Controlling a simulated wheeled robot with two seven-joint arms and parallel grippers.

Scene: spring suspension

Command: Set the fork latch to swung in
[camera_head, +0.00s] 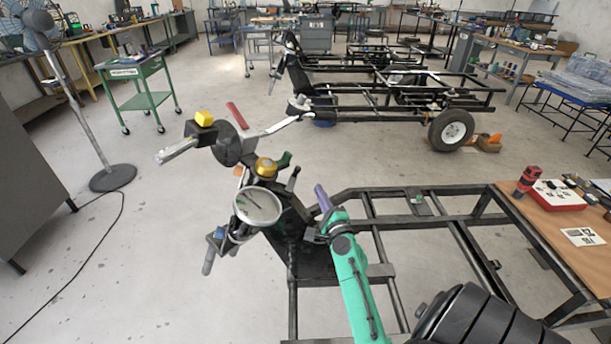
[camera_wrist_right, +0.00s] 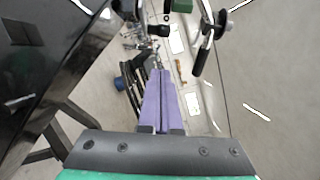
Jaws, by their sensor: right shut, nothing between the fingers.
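A small grey lever (camera_head: 293,178) stands up near the gauge. I cannot tell for certain which part is the fork latch. My right gripper (camera_head: 318,187) has purple fingers, shut and empty, just right of the front assembly. In the right wrist view the shut fingers (camera_wrist_right: 160,72) point toward the frame, and a black-handled lever (camera_wrist_right: 202,60) hangs to their right, apart from them. My left gripper is out of view.
A wooden bench (camera_head: 545,235) with a red-and-white box (camera_head: 557,195) stands at the right. A second wheeled frame (camera_head: 400,95) stands behind. A green cart (camera_head: 140,85) and a fan on a stand (camera_head: 112,178) are at the left. The floor left of the assembly is mostly clear.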

